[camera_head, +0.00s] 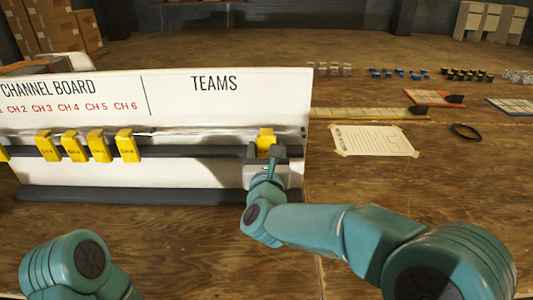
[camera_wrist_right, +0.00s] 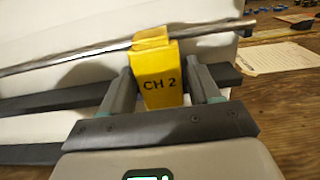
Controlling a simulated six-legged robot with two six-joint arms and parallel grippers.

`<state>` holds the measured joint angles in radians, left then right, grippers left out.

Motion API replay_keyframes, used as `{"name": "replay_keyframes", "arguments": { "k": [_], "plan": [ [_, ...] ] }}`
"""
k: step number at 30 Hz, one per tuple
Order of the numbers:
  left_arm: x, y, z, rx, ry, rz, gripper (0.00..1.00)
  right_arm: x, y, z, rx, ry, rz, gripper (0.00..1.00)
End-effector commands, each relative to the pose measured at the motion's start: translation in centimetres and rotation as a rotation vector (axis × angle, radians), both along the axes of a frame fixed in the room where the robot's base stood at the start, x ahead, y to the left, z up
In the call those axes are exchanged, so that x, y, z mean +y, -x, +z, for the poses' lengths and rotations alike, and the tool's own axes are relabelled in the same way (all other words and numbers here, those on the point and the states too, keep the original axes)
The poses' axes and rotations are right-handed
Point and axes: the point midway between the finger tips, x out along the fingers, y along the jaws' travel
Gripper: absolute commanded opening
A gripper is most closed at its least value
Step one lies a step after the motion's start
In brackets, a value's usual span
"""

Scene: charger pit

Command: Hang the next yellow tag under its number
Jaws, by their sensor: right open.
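A yellow tag marked CH 2 (camera_wrist_right: 158,84) hangs on the metal rod under TEAMS, near the board's right end; it also shows in the head view (camera_head: 265,136). My right gripper (camera_head: 265,152) is open, with one finger on each side of this tag. Several more yellow tags hang on the left part of the board, under CH 3 (camera_head: 47,146), CH 4 (camera_head: 73,146), CH 5 (camera_head: 99,146) and CH 6 (camera_head: 127,146). A sliver of another shows at the left edge. The rod under CH 2 is bare. My left gripper is out of view.
The white board (camera_head: 215,108) stands on the wooden table with dark bars along its front. To its right lie a paper sheet (camera_head: 375,140), a black ring (camera_head: 466,131) and a yellow strip (camera_head: 370,113). Small blue pieces (camera_head: 400,73) lie farther back. Front table is clear around my arms.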

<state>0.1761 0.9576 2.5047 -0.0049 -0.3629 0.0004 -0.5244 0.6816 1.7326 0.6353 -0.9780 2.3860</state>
Motion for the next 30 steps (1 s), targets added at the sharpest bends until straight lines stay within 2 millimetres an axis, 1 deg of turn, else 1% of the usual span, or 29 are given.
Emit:
{"name": "replay_keyframes", "arguments": {
  "k": [4, 5, 6, 8, 14, 25, 30],
  "plan": [
    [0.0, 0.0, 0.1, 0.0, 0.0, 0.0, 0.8, 0.0, 0.0, 0.0, 0.0, 0.0, 0.0, 0.62],
    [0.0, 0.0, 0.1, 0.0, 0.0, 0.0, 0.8, 0.0, 0.0, 0.0, 0.0, 0.0, 0.0, 0.55],
    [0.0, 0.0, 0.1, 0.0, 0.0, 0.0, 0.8, 0.0, 0.0, 0.0, 0.0, 0.0, 0.0, 0.42],
    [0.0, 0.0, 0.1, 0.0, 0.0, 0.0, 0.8, 0.0, 0.0, 0.0, 0.0, 0.0, 0.0, 0.24],
    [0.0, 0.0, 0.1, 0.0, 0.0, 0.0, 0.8, 0.0, 0.0, 0.1, 0.0, 0.0, 0.0, 0.24],
    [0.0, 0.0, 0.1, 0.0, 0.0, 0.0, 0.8, 0.0, 0.0, 1.5, -0.001, 0.0, 0.001, 0.24],
    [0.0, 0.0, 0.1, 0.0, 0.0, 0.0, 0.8, 0.0, 0.0, 1.9, 0.0, 0.0, 0.0, 0.24]
  ]
}}
